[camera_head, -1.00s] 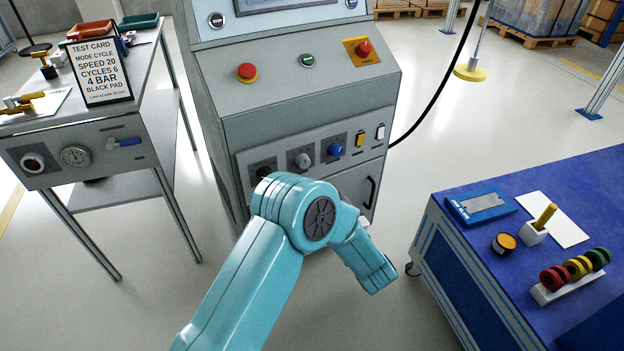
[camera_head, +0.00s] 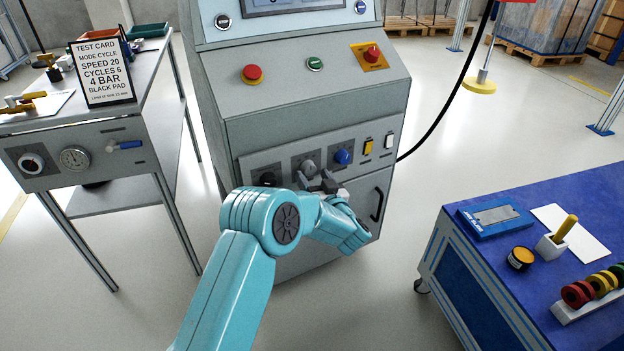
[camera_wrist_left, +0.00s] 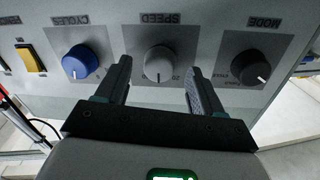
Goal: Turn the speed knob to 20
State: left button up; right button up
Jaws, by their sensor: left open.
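The grey speed knob (camera_head: 309,167) sits between the dark mode knob (camera_head: 268,179) and the blue cycles knob (camera_head: 343,157) on the machine's lower panel. My left gripper (camera_head: 316,180) is open in front of the panel. In the left wrist view its two fingers (camera_wrist_left: 159,75) point at the panel, one on each side of the speed knob, with gaps showing. My right gripper is not in view.
The cycles knob (camera_wrist_left: 81,61) and mode knob (camera_wrist_left: 250,67) flank the fingers. A yellow switch (camera_head: 368,147) and a white switch (camera_head: 388,142) are to the right. The test card (camera_head: 104,72) reads SPEED 20. A blue-topped bench (camera_head: 480,265) stands at right.

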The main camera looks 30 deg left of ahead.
pick_arm(q)
jog(key=shift+x, duration=0.85)
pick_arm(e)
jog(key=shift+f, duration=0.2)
pick_arm(q)
jog(key=c, duration=1.1)
jog(key=shift+o, duration=0.2)
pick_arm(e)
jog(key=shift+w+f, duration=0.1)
pick_arm(q)
jog(key=shift+f+n+b, duration=0.2)
jog(key=shift+n+b, duration=0.9)
jog(key=shift+n, duration=0.2)
jog(key=n+b, duration=0.2)
jog(key=n, duration=0.1)
jog(key=shift+w, duration=0.1)
jog(key=shift+d+n+y+b, duration=0.1)
jog(key=shift+n+y+b, duration=0.3)
jog(key=shift+n+b, duration=0.85)
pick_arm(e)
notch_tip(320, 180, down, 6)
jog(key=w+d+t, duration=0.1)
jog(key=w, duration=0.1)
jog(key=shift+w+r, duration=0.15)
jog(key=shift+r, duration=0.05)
pick_arm(q)
jog(key=shift+r, duration=0.1)
